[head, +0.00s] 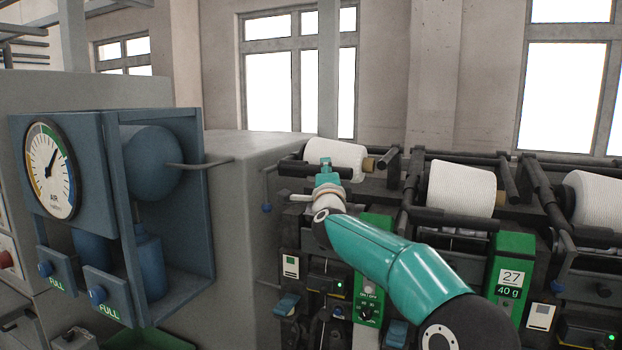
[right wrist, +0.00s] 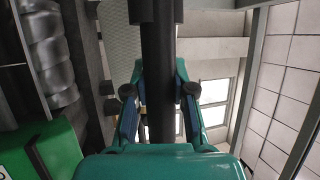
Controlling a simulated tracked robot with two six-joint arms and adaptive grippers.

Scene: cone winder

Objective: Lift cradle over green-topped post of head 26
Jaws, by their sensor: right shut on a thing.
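My right gripper (head: 327,170) is at the front of the leftmost winding head, beside a white yarn cone (head: 339,156). In the right wrist view my right gripper (right wrist: 159,95) is shut on a dark bar (right wrist: 158,40) between its two fingers. The bar appears to be part of the cradle (head: 292,165) at that cone. A post with green parts (head: 376,222) stands below and right of the gripper, partly hidden by my right arm. I cannot read a number 26 on it. My left gripper is not in view.
Head 27 has a green post (head: 512,247) and a white cone (head: 461,188). Another cone (head: 597,199) is at the right edge. A blue cabinet with a gauge (head: 48,168) stands left. A grey housing (head: 262,215) lies between cabinet and heads.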

